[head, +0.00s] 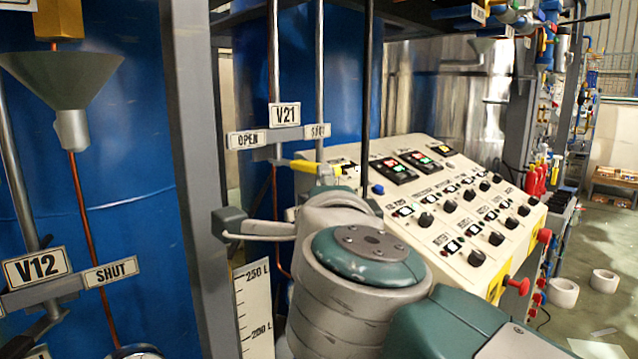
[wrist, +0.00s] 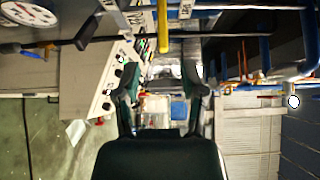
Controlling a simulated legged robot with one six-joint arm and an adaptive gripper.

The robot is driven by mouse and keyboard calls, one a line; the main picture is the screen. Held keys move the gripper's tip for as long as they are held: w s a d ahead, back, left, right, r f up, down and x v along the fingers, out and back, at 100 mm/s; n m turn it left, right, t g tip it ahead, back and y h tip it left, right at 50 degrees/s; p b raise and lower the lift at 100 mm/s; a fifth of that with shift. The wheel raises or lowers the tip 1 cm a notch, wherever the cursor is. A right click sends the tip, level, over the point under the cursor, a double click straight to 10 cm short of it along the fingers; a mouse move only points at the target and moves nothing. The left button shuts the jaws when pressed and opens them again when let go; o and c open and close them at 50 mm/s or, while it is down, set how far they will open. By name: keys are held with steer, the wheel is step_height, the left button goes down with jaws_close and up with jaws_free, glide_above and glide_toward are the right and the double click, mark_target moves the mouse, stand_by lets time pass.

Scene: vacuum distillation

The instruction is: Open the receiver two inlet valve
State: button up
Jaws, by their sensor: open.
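The V21 label (head: 285,115) hangs on the blue vessel's pipework in the head view, with an OPEN plate (head: 247,139) left of it and a SHUT plate (head: 317,131) right of it. A yellow valve handle (head: 299,165) shows just below, pointing toward the SHUT side, its right end close behind my arm. In the wrist view my gripper (wrist: 161,88) is open and its fingers are apart. Neither is visibly gripped. I cannot tell which is the V21 handle.
A control panel (head: 455,210) with knobs, displays and a red button stands right of my arm. A grey post (head: 196,150) stands to the left. V12 (head: 37,267) with a SHUT plate (head: 110,272) is at lower left. A funnel (head: 62,80) hangs above it.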

steer(key=shift+s, duration=0.35)
